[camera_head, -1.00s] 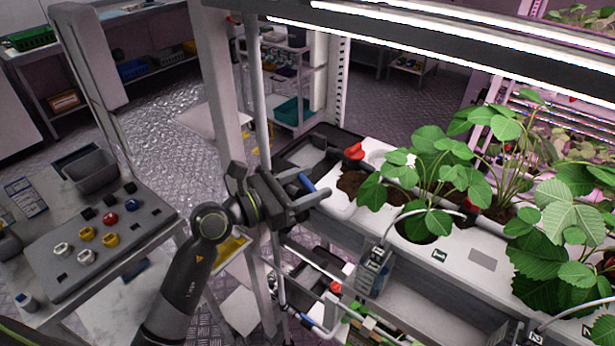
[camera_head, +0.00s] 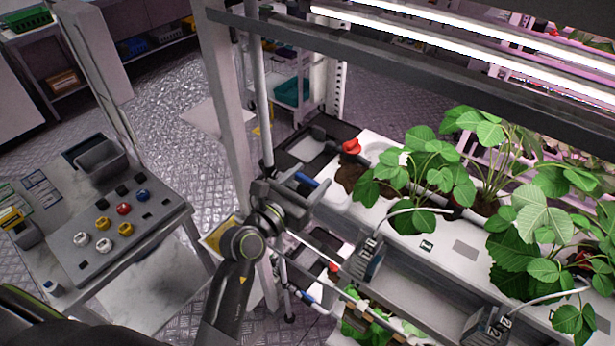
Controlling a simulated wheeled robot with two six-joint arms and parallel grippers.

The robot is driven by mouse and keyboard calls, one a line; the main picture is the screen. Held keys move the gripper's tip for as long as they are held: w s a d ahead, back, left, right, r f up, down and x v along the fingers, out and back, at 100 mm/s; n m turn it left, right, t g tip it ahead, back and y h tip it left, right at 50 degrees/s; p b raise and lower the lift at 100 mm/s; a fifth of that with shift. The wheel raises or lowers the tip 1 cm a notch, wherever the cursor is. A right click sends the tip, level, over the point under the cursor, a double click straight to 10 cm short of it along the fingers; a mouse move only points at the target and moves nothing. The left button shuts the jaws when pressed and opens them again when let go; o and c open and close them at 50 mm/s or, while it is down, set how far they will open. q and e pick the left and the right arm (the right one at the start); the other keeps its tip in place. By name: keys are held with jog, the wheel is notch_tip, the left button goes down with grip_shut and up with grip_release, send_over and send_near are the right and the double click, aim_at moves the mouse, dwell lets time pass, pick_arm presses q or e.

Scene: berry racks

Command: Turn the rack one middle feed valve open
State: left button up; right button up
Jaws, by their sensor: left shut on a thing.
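The middle feed valve's blue handle (camera_head: 306,180) shows at the left end of the planted rack tier, beside the upright feed pipe (camera_head: 260,110). My left gripper (camera_head: 304,190) is shut on this handle, with a finger to either side of it. The valve body is mostly hidden behind the gripper. The handle slants down to the right in the picture. My right gripper is not in view.
A lower tier has another blue handle (camera_head: 306,297). A side table (camera_head: 150,240) with coloured knobs is farther left.

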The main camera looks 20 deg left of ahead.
pick_arm(q)
jog(key=o, duration=1)
jog(key=shift+b+v, duration=2.05)
jog(key=shift+v, duration=6.6)
